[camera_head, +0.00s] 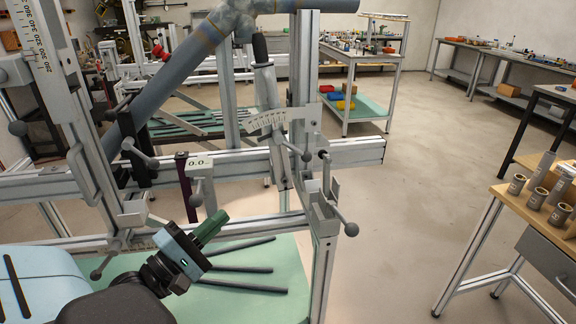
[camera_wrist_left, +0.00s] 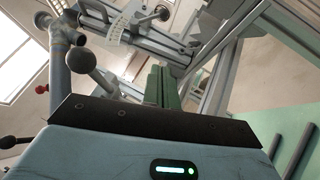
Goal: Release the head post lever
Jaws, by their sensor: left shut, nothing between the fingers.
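My left gripper (camera_head: 212,226) has green fingers, shut and empty, above the mint-green board and below the jig's horizontal beam (camera_head: 345,152). In the left wrist view its fingers (camera_wrist_left: 160,85) point up toward the jig, touching nothing that I can see. Several ball-ended levers show; I cannot tell which is the head post lever. One lever (camera_head: 297,148) crosses the tilted post (camera_head: 268,90) by the angle scale (camera_head: 265,121). Another (camera_head: 344,217) hangs at the beam's right bracket. A lever (camera_head: 140,152) is at the left. A dark ball knob (camera_wrist_left: 82,59) is left of the fingers in the wrist view.
A blue-grey bicycle frame tube (camera_head: 165,80) slants over the jig. Dark rods (camera_head: 245,287) lie on the mint board (camera_head: 285,255). A wooden bench (camera_head: 500,190) with metal cylinders stands right. The floor (camera_head: 400,180) between is clear.

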